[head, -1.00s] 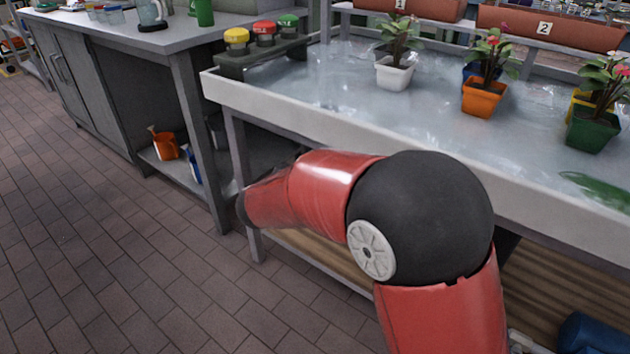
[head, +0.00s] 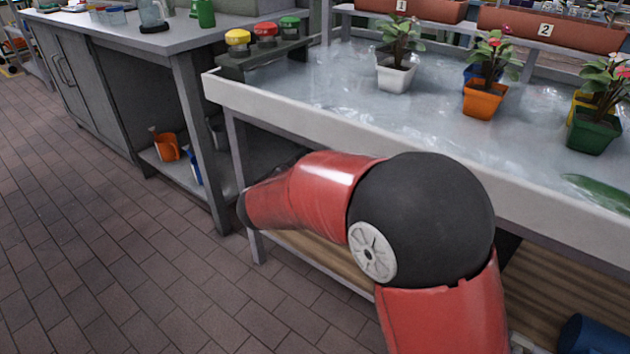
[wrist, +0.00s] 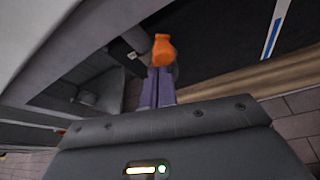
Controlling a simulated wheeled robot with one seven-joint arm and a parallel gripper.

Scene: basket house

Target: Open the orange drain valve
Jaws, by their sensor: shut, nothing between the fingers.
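The orange drain valve (wrist: 163,48) shows in the wrist view, below the bench and just beyond my fingertips. My gripper (wrist: 159,73) is shut and empty, its two fingers side by side and pointing at the valve. The fingertips overlap the lower part of the valve in the picture; I cannot tell whether they touch it. In the head view my arm reaches under the front edge of the flooded bench (head: 330,135), and the gripper and valve are hidden there.
Potted plants, among them a white pot (head: 396,75) and an orange pot (head: 484,99), stand in the water on the bench. Yellow, red and green buttons (head: 266,34) sit at its left corner. A wooden shelf (head: 320,262) runs below. The tiled floor at left is clear.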

